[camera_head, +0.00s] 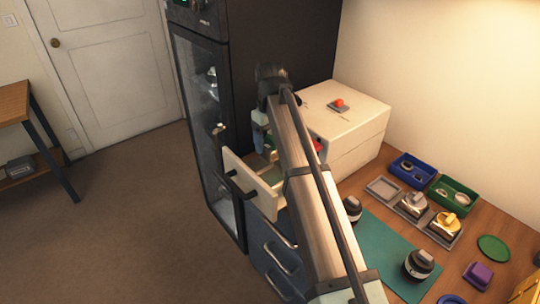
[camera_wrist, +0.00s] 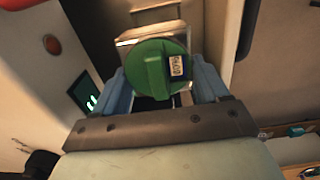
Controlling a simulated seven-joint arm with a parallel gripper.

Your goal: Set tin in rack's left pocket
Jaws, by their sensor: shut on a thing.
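In the wrist view, my gripper (camera_wrist: 161,84) is shut on a tin (camera_wrist: 150,62) with a round green top, a raised grip bar and a small label. Its blue fingers lie on both sides of the tin, and a pale squarish metallic edge shows behind the green top. In the head view, my arm reaches to the open drawer, and its links mostly hide the gripper and tin. The grey rack (camera_head: 426,230) stands on the table at the right. Its left pocket (camera_head: 383,188) is empty; a silver-topped tin (camera_head: 413,204) and a gold-topped tin (camera_head: 444,226) fill the others.
A pale drawer (camera_head: 238,181) stands open beside the dark glass-doored cabinet (camera_head: 200,120). A white box (camera_head: 350,115) stands behind my arm. Blue (camera_head: 413,170) and green (camera_head: 453,194) trays lie behind the rack.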

